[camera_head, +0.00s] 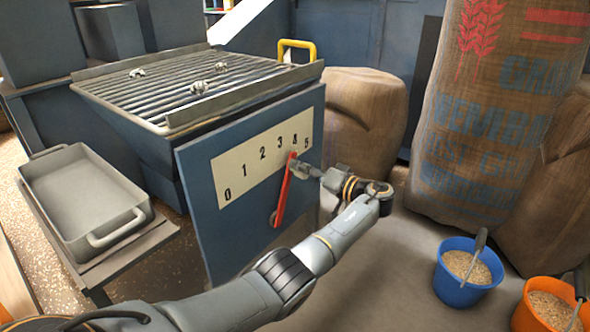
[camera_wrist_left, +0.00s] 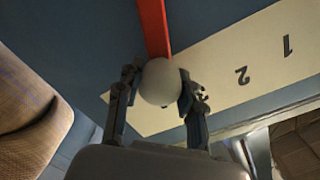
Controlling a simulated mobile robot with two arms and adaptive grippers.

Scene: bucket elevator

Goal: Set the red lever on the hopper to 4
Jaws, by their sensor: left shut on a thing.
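The red lever (camera_head: 283,193) is on the blue front plate (camera_head: 200,205) of the hopper (camera_head: 140,120). It tilts to the right from its pivot, and its upper end lies just below the 4 on the white scale (camera_head: 240,165), which runs from 0 to 5. My left gripper (camera_head: 298,168) is at the top of the lever. In the left wrist view the red lever (camera_wrist_left: 153,25) ends in a white ball knob (camera_wrist_left: 161,82), and my left gripper (camera_wrist_left: 155,90) is shut around this knob. My right gripper is not in view.
A grate with several small metal pieces tops the hopper, with a yellow handle (camera_head: 297,45) behind. A grey tray (camera_head: 80,195) stands at left. Grain sacks (camera_head: 500,110) stand at right. A blue bucket (camera_head: 465,275) and an orange bucket (camera_head: 548,308) hold grain at lower right.

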